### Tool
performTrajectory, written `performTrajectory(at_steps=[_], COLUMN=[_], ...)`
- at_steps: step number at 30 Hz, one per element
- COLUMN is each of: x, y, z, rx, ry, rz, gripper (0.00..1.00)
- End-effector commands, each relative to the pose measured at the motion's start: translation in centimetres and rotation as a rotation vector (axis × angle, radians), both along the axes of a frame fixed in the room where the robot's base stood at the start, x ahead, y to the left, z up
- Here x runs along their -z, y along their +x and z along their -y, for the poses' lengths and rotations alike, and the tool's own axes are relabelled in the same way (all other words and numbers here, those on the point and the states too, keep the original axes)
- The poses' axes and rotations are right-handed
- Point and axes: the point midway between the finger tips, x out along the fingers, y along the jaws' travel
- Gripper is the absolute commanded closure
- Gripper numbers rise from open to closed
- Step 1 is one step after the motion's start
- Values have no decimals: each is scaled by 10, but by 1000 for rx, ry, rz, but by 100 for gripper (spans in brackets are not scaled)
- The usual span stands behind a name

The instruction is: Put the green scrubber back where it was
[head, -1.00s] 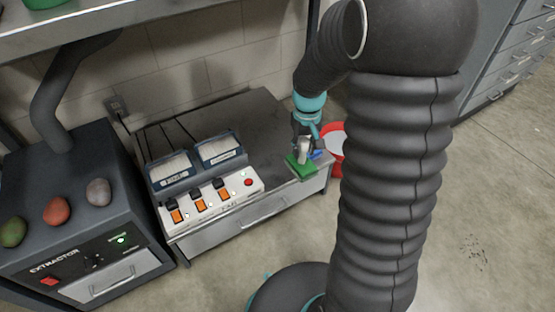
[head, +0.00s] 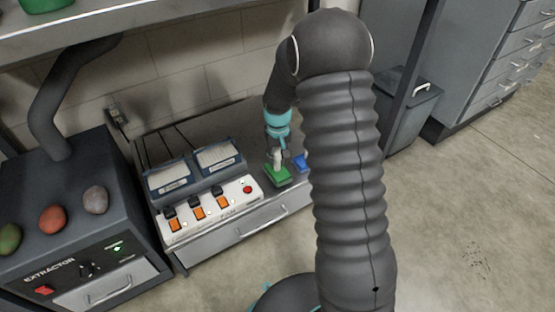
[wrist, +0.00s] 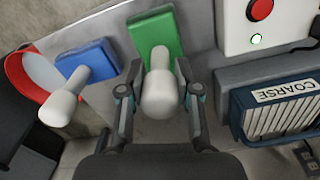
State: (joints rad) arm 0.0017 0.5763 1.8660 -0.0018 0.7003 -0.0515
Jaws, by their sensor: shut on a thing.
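The green scrubber (head: 278,177) has a flat green block and a pale handle, and it also shows in the wrist view (wrist: 150,38). My gripper (wrist: 158,92) is shut on its pale handle; in the head view my gripper (head: 276,150) is over the metal bench, just right of the control box. I cannot tell whether the green block touches the bench top. A blue scrubber (wrist: 88,60) with a pale handle lies beside it, on its left in the wrist view; in the head view its blue block (head: 300,162) is partly hidden by my arm.
The white control box (head: 215,206) with orange switches and a red button stands close to the green scrubber. Two blue-grey labelled boxes (head: 217,156) stand behind it. A red-rimmed bucket (wrist: 38,72) is beyond the blue scrubber. The extractor (head: 85,250) stands left, with several stones on top.

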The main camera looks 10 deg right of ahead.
Motion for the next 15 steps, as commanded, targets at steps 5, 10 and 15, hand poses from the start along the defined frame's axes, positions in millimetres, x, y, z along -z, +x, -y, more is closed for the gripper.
performTrajectory(at_steps=[5,10,15], x=[9,9,11], y=[0,0,0], z=[0,0,0], rx=[0,0,0], ry=[0,0,0], rz=[2,2,1], gripper=[100,100,55])
